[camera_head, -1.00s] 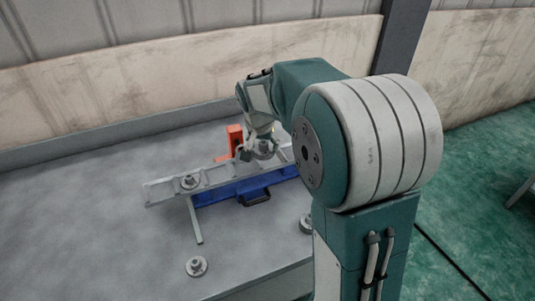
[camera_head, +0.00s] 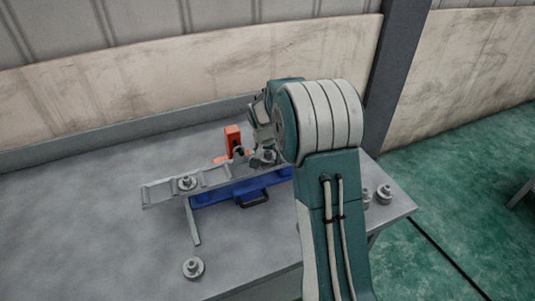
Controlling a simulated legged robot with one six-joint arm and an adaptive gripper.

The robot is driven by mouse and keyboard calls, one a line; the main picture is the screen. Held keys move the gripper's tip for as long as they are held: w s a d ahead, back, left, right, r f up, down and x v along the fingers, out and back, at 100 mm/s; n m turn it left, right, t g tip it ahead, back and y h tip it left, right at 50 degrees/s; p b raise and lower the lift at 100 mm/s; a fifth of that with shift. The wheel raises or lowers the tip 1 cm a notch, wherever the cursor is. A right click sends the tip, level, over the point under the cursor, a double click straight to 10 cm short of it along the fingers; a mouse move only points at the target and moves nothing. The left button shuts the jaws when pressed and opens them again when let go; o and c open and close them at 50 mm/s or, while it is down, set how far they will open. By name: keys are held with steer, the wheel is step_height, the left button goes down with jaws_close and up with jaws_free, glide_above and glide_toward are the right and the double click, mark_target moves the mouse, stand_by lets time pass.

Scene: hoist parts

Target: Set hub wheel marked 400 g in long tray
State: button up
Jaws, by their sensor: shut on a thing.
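The long grey tray (camera_head: 156,195) runs across the table, its right part hidden behind my arm. A grey hub wheel (camera_head: 187,183) sits in a left compartment. My gripper (camera_head: 256,158) is over the tray's right part, shut on a grey hub wheel (camera_head: 268,156). I cannot tell whether this wheel touches the tray. Another hub wheel (camera_head: 193,268) stands at the front of the table, and a further one (camera_head: 384,194) stands at the right. No weight marking is legible on any wheel.
A blue case (camera_head: 225,194) with a black handle lies by the tray's near side. An orange stand (camera_head: 233,141) is behind the tray. A grey bar (camera_head: 194,225) reaches forward from the tray. Another small grey part (camera_head: 366,198) is at the right. The table's left is clear.

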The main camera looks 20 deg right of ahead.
steer(key=o, duration=1.1)
steer(key=shift+d, duration=0.1)
steer(key=shift+o, duration=0.2)
steer(key=shift+a, duration=0.25)
steer(key=shift+r, duration=0.15)
steer(key=s+a+r+n, duration=0.1)
steer(key=s+a+r, duration=0.1)
steer(key=s+r, duration=0.45)
steer(key=s+a+r+n, duration=0.1)
steer(key=s+a+r, duration=0.2)
steer(key=r, duration=0.7)
steer(key=s+a+n+t+y, duration=0.1)
steer(key=s+a+n, duration=0.2)
steer(key=s, duration=0.8)
steer(key=s+a+r+n+t+y, duration=0.1)
steer(key=s+a+n+t, duration=0.1)
steer(key=s, duration=1)
steer(key=shift+s+a+n, duration=0.3)
steer(key=shift+a+n, duration=0.1)
steer(key=shift+a, duration=0.4)
